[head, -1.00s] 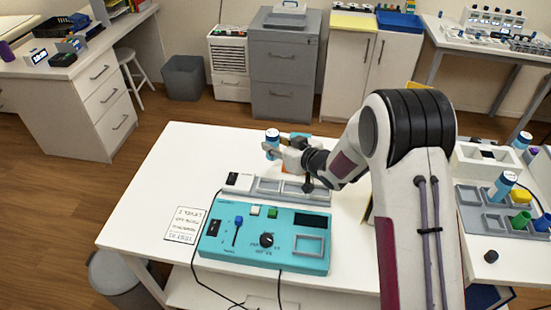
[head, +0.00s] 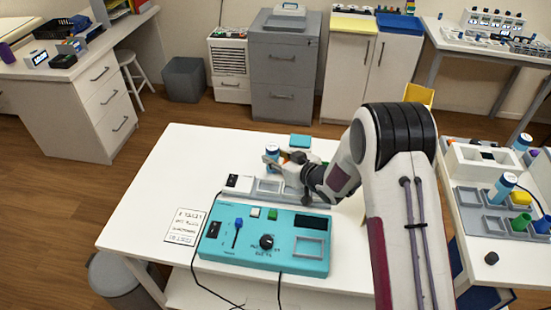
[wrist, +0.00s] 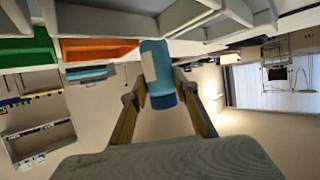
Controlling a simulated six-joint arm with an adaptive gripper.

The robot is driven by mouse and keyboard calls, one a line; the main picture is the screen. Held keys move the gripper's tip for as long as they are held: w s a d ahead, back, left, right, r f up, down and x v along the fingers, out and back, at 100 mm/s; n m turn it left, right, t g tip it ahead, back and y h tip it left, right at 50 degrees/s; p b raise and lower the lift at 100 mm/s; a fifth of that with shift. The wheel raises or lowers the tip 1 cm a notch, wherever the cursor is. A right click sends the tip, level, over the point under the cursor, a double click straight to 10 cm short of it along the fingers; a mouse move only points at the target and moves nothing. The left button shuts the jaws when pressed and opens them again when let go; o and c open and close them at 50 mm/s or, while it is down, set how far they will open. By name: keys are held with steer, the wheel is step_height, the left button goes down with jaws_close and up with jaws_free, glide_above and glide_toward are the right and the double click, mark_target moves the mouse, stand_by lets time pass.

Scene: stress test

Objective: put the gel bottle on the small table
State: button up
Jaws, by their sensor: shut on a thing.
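The gel bottle (head: 272,152), white and blue, is held between the two fingers of my gripper (head: 274,160). In the wrist view the bottle (wrist: 158,72) stands between the fingers (wrist: 160,103), its blue end towards the palm. The white table (head: 165,190) fills the middle of the head view. The bottle is over its far part, behind the grey tray. I cannot tell whether the bottle's base touches anything.
A teal control box (head: 265,240) with knobs and cables stands on the table's near part. Behind it is a grey compartment tray (head: 322,197). A small teal pad (head: 300,141) lies near the far edge. A printed card (head: 186,225) lies at left.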

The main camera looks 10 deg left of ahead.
steer(key=shift+f, duration=0.25)
steer(key=shift+f, duration=0.15)
steer(key=o, duration=1.2)
steer(key=shift+v, duration=6.05)
steer(key=shift+o, duration=0.2)
